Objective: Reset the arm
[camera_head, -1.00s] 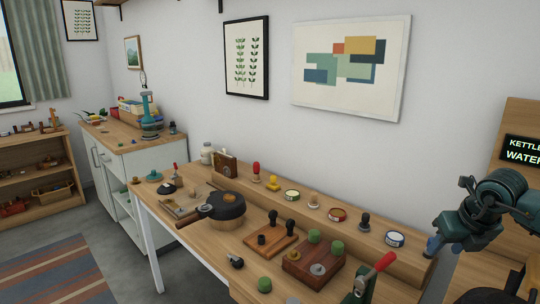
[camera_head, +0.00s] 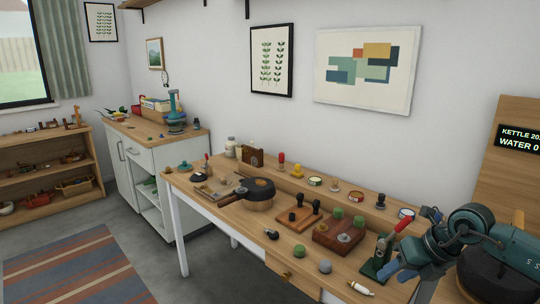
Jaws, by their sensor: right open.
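My right gripper (camera_head: 398,271) comes in from the right edge on a teal arm. Its blue fingers are spread apart and I see nothing between them. They hang in front of the right end of the wooden workbench (camera_head: 222,212), close to a green tool with a red handle (camera_head: 385,246). I cannot tell whether they touch it. My left gripper is not in view.
The bench holds a dark round pan-like object (camera_head: 257,189), a reddish-brown block (camera_head: 339,233), stamps and tins. Floor at left is clear around a striped rug (camera_head: 72,268).

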